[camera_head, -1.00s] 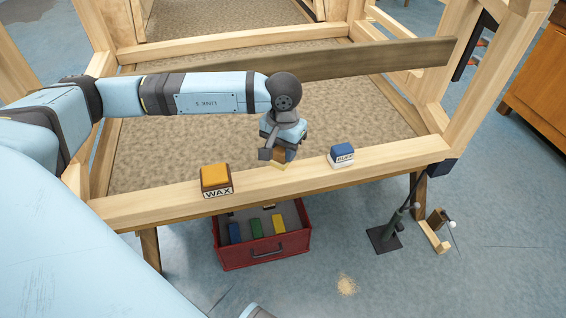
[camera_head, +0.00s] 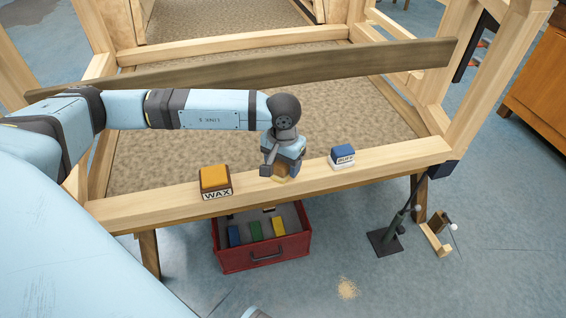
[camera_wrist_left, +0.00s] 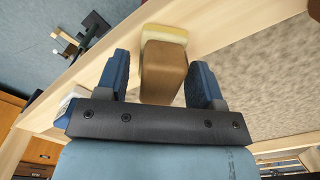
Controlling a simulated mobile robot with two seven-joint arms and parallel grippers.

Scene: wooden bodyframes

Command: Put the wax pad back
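A pad with a brown top and cream base (camera_wrist_left: 163,68) is at my left gripper (camera_head: 279,172), over the front wooden beam. In the wrist view the open fingers (camera_wrist_left: 160,82) stand either side of it, with a gap at the left finger. In the head view the pad (camera_head: 283,174) is partly hidden by the gripper and appears to rest on the beam; no label shows on it. An orange-topped block marked WAX (camera_head: 215,181) sits left of it on the beam. My right gripper is not in view.
A blue-and-white BUFF block (camera_head: 343,157) sits on the beam (camera_head: 400,156) to the right. A red box (camera_head: 265,256) with coloured blocks stands below. A dark plank (camera_head: 330,62) lies across the frame behind. A black stand (camera_head: 384,243) is on the floor right.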

